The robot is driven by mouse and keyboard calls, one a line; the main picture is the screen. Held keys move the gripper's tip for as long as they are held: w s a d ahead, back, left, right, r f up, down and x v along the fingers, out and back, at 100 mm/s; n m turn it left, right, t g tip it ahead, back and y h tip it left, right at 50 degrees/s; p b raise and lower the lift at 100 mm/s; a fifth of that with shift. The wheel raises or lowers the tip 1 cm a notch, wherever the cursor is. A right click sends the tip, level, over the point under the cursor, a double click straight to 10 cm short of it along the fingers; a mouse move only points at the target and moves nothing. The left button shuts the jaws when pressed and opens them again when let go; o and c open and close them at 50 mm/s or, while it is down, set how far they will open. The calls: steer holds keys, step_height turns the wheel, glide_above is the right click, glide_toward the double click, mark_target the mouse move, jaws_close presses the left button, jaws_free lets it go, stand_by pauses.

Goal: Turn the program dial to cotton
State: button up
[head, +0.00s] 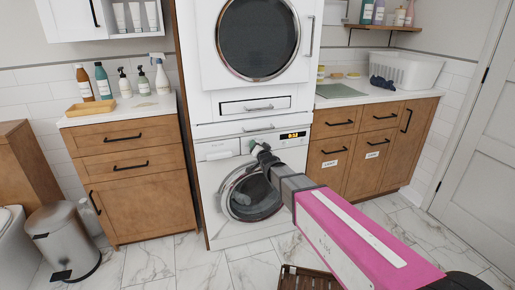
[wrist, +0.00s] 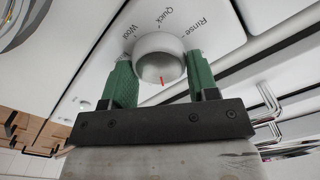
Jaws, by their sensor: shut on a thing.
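The program dial (wrist: 160,58) is a round pale knob on the white control panel of the lower washing machine (head: 213,180). My gripper (wrist: 160,75) is shut on the dial, with one green finger at each side of it. A red mark on the dial points down in the wrist view, toward my gripper's palm. The printed words "Wool", "Quick" and "Rinse" show around the dial's upper side; a "cotton" label is not in sight. In the head view my gripper (head: 257,146) is at the panel, left of the lit display (head: 294,135), and hides the dial.
The washer's round door (head: 250,195) is just below my gripper. A second machine (head: 258,40) is stacked above. Wooden cabinets with counters stand left (head: 130,165) and right (head: 365,145). A brown slatted thing (head: 300,280) lies on the floor beside my arm.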

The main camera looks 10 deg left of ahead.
steer(key=shift+m, duration=1.1)
steer(key=o, duration=0.9)
steer(key=shift+d, duration=0.1)
steer(key=v, duration=1)
steer(key=shift+s+d+f, duration=0.1)
steer(key=shift+s+d, duration=0.05)
steer(key=shift+s, duration=0.2)
